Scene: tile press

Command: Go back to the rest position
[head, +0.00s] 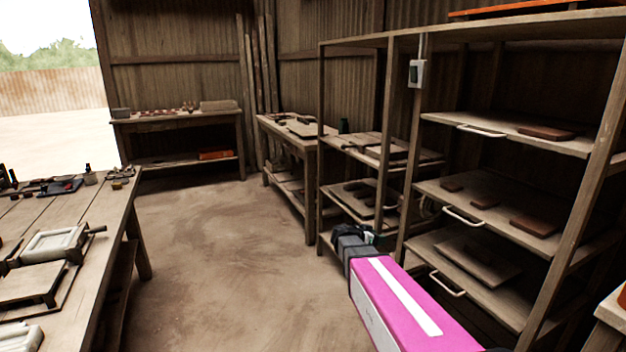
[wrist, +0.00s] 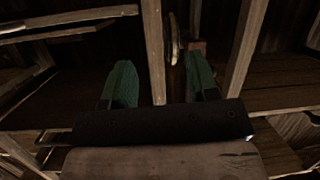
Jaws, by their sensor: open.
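My gripper (wrist: 160,85) is open in the wrist view, with its two green fingers apart and nothing visible held between them. A wooden post of the rack shows behind the gap between the fingers. In the head view my arm, with a magenta panel, reaches in from the lower right, and its dark gripper end (head: 360,236) is in front of the shelving rack (head: 399,140), near the lower shelves. The fingertips are too small to make out clearly in the head view. I cannot tell whether the gripper touches the rack.
Pull-out shelves with pale handles (head: 463,215) hold brown tiles (head: 535,226) at the right. A workbench (head: 95,220) with a tile press (head: 55,243) stands at the left. Another bench (head: 180,123) stands at the back. The dirt floor (head: 220,250) between them is clear.

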